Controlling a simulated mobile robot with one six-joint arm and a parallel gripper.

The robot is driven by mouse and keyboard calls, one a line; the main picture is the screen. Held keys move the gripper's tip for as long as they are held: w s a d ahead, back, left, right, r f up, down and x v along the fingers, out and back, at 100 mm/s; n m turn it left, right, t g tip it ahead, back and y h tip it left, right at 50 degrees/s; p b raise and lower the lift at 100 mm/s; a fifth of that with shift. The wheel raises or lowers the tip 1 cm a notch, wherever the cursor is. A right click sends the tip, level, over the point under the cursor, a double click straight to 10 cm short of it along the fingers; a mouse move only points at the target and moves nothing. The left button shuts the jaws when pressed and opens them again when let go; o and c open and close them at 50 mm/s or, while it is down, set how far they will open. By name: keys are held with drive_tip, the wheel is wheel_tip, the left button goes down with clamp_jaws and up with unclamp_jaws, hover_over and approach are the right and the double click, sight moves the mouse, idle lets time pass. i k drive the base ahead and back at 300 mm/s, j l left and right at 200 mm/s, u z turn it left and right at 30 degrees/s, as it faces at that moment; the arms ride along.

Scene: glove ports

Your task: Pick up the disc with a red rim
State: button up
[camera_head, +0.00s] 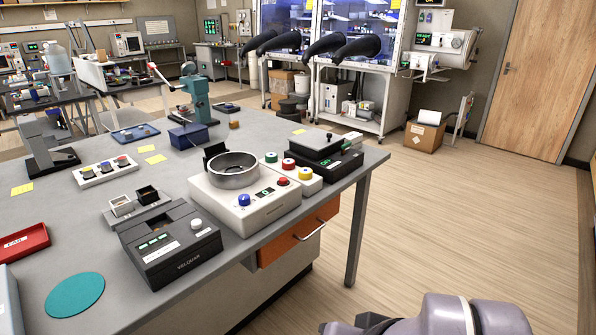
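I cannot make out a disc with a red rim in this view. A flat teal disc (75,295) lies on the grey bench at the lower left, and no red rim shows on it. A round metal bowl (234,171) sits on top of a white device with blue, green and red controls. Part of my own arm shows at the bottom right, over the floor. My gripper is not in view.
The grey bench (140,215) carries a black VELQUAR device (170,245), a red tray (23,241), a white button strip (105,171) and a teal press (196,100). Glove boxes with black gloves (325,45) stand behind. Wooden floor (460,200) is clear at the right.

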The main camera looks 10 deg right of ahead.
sight(288, 165)
drive_tip(key=i+l, duration=0.3)
drive_tip(key=i, duration=0.25)
drive_tip(key=i+l+u, duration=0.1)
drive_tip(key=i+l, duration=0.2)
drive_tip(key=i, duration=0.3)
drive_tip(key=i+l, duration=0.4)
drive_tip(key=i, duration=0.15)
drive_tip(key=i+l+u, duration=0.1)
drive_tip(key=i+l, duration=0.25)
drive_tip(key=i, duration=0.2)
